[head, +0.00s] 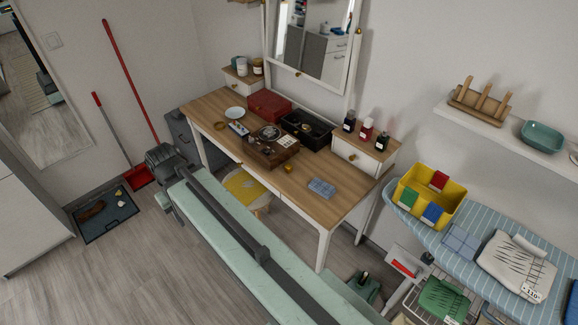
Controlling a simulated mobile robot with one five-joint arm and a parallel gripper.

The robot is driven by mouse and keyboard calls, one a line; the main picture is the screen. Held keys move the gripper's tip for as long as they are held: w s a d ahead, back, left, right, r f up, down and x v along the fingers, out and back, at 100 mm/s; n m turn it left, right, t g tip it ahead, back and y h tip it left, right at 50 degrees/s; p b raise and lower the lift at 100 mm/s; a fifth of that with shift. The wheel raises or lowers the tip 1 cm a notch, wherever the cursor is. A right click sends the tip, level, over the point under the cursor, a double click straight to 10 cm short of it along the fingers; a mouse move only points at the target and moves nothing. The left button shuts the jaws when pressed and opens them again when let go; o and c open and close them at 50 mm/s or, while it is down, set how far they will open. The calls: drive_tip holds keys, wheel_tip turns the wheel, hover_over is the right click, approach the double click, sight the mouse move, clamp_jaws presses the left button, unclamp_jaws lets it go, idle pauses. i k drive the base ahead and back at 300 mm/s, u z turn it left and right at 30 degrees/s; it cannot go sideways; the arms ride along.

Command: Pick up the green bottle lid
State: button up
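I cannot clearly pick out a green bottle lid in the head view. A dark green object (364,288) with an upright part stands low near the bottom, right of the desk; it is too small to tell what it is. My arm runs from the bottom edge up and left across the picture. My gripper (161,158) seems to be the dark grey shape at its far end, near the red dustpan. I cannot make out its fingers or anything held in them.
A wooden desk (215,106) bears a red box (269,106), a black tray (307,130) and small bottles (366,130). A yellow bin (413,183) stands on a striped ironing board (482,208) at right. Floor at left is mostly clear beside a dark mat (104,225).

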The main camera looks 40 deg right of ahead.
sight(288, 167)
drive_tip(key=i, duration=0.9)
drive_tip(key=u, duration=0.05)
